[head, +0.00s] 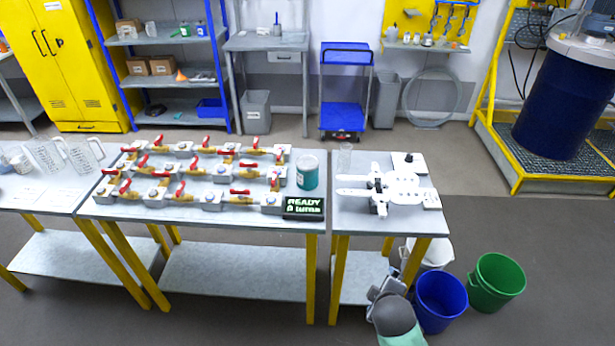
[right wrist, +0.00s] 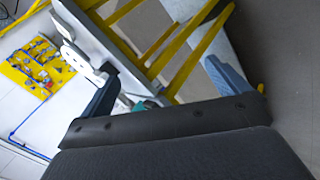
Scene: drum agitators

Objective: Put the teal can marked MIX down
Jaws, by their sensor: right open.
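The teal can (head: 308,177) stands upright on the middle table (head: 245,222), near its right end and behind a black sign. I cannot read any marking on it. My right gripper (head: 382,284) is low in front of the right-hand table, below its top and well apart from the can. In the right wrist view, the right gripper (right wrist: 162,72) has its fingers spread with nothing held between them. A small teal patch shows near one finger there; I cannot tell what it is. My left gripper is not in view.
Several red-handled valves (head: 185,178) fill the middle table. A black READY sign (head: 304,208) stands at its front right. Blue (head: 440,302) and green (head: 496,283) buckets stand by my right gripper.

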